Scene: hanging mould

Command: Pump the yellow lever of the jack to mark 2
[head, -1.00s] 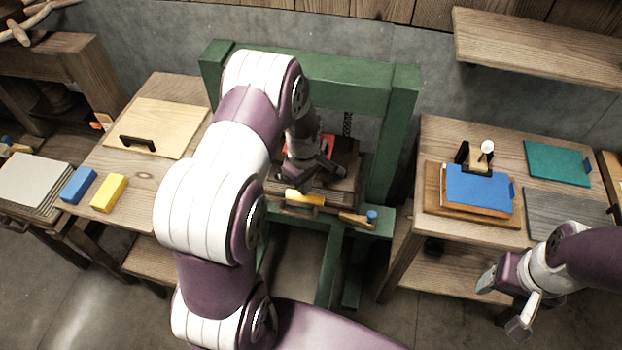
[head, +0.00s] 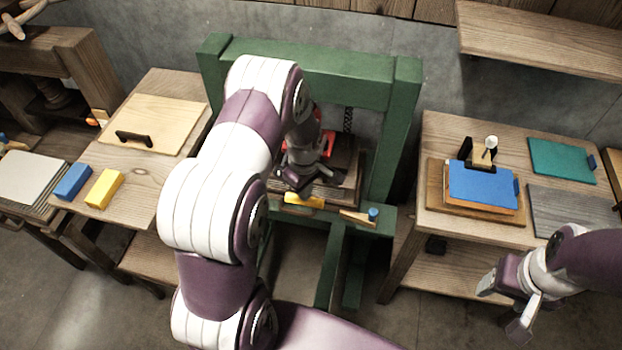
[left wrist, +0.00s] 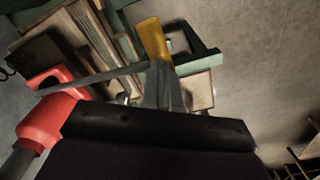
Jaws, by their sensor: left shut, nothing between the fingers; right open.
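The yellow lever end (head: 304,200) shows low in front of the green press frame (head: 310,70). In the left wrist view the yellow lever end (left wrist: 153,40) sits on a grey bar, just beyond my fingers. The red jack body (head: 327,143) is partly hidden behind my left arm; it also shows in the left wrist view (left wrist: 45,122). My left gripper (head: 300,190) is shut and empty, just above the yellow end; whether it touches cannot be told. My right gripper (head: 502,308) is open and empty at the lower right. No mark can be read.
A blue block (head: 73,181) and a yellow block (head: 104,188) lie on the left table. A wooden piece with a blue knob (head: 372,214) sits on the frame's front. The right table (head: 440,135) holds a blue board (head: 482,187) and other boards.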

